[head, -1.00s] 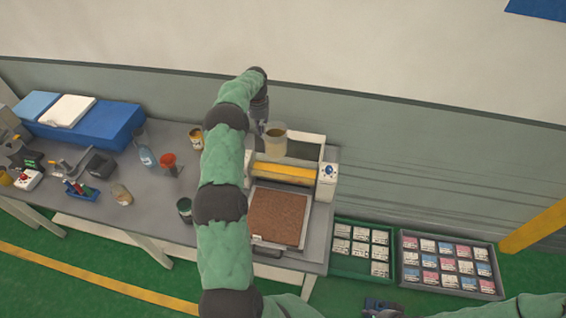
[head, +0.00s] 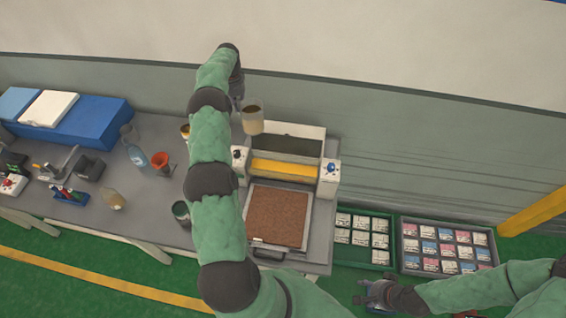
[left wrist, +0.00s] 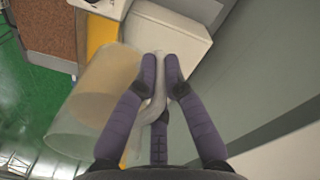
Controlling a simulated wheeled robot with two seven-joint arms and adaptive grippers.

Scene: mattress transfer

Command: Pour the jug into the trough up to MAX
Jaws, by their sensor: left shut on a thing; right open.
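The jug (head: 253,121) is a translucent cup with tan-brown contents. It hangs above the back left corner of the trough and looks close to upright. My left gripper (head: 238,104) is shut on its handle; in the left wrist view the fingers (left wrist: 162,72) close on the pale handle beside the jug body (left wrist: 92,100). The trough (head: 312,131) is a pale-walled box with a dark inside, behind the yellow roller of the machine. Its fill level and MAX mark cannot be made out. My right gripper (head: 374,293) is open and empty, low in front of the green tray.
A brown slab (head: 277,217) lies at the machine's front. A blue-liquid bottle (head: 135,155), a red funnel (head: 161,160) and a dark green can (head: 181,211) stand on the bench to the left. Trays of cards (head: 447,258) lie at right. My left arm crosses the bench.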

